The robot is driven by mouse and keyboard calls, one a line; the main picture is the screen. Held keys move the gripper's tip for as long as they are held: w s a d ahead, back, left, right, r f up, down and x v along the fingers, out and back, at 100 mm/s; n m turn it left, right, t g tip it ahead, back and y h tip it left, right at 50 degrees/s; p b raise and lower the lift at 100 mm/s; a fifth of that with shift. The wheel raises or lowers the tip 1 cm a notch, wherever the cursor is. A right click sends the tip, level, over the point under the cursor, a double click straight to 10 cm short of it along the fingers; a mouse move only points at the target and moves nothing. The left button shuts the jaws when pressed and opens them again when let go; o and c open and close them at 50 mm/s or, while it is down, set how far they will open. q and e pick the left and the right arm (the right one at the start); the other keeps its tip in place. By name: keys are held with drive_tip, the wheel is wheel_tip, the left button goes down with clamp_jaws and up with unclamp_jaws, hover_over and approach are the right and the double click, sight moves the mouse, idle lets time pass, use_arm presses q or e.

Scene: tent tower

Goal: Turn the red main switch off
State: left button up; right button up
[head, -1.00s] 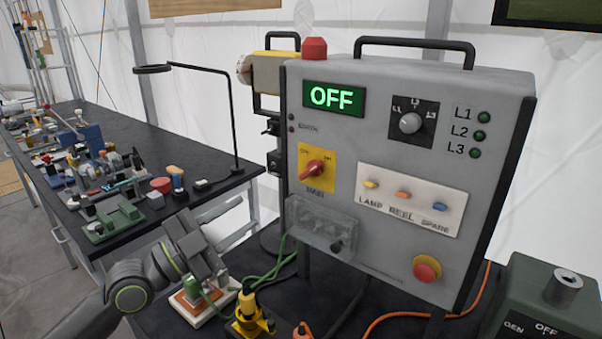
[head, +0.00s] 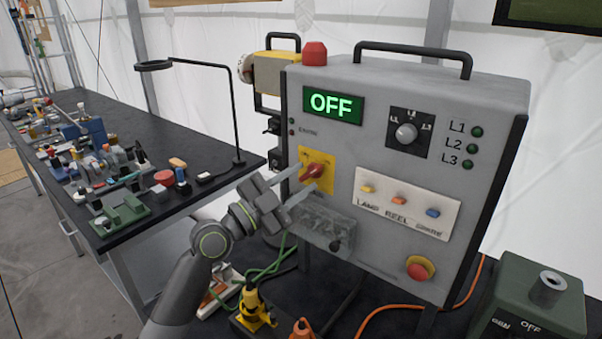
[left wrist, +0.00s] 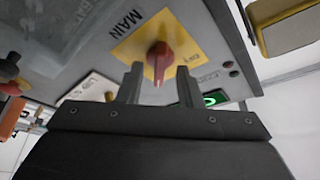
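The red main switch (head: 313,172) is a knob on a yellow plate (head: 329,185) on the grey panel (head: 325,130). In the left wrist view the red knob (left wrist: 159,58) stands between the two fingers of my left gripper (left wrist: 158,84). My left gripper (head: 305,181) is open around the knob, with a gap on each side in the wrist view; whether the tips touch the plate I cannot tell. The green display (head: 333,104) reads OFF. The knob's exact pointer position is partly hidden by the fingers. My right gripper is not in view.
A clear cover (head: 318,225) juts out below the switch. A white plate with several small coloured toggles (head: 408,203) and a red push button (head: 420,268) are to the right. Cables and yellow and orange plugs (head: 253,308) lie below. A cluttered bench (head: 190,135) stands left.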

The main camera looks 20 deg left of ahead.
use_arm(q)
drive_tip(key=shift+w+d+r, duration=0.15)
drive_tip(key=shift+w+d, duration=0.15)
drive_tip(key=shift+w, duration=0.1)
clamp_jaws()
